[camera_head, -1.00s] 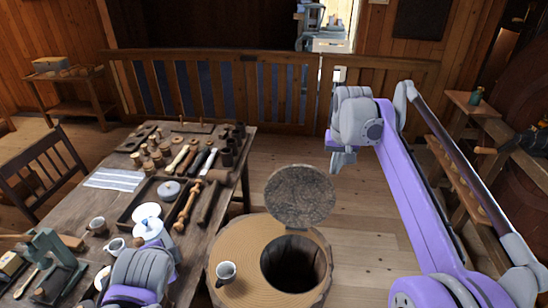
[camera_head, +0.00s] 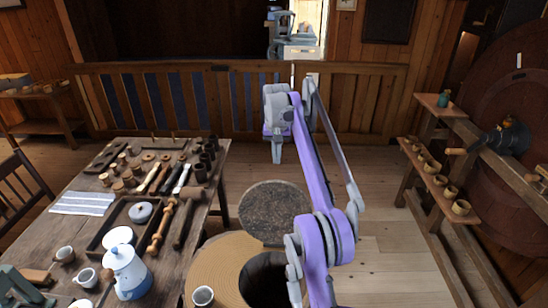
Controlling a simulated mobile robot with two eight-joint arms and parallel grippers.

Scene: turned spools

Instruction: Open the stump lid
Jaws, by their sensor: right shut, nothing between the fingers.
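The stump (camera_head: 218,262) stands at the bottom centre, with a pale ringed top and a dark round hollow (camera_head: 262,284). Its round, bark-grey lid (camera_head: 268,212) is raised, standing tilted up at the far edge of the hollow. My right arm crosses in front of the right part of the hollow and the lid's right edge. My right gripper (camera_head: 277,158) is shut and empty, pointing down beyond the lid and apart from it in the picture. My left gripper is not in view.
The workbench at left holds tools, a striped cloth (camera_head: 82,203) and a white-and-blue pot (camera_head: 127,270). A shelf with several small cups (camera_head: 440,180) stands right. Floor between is clear.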

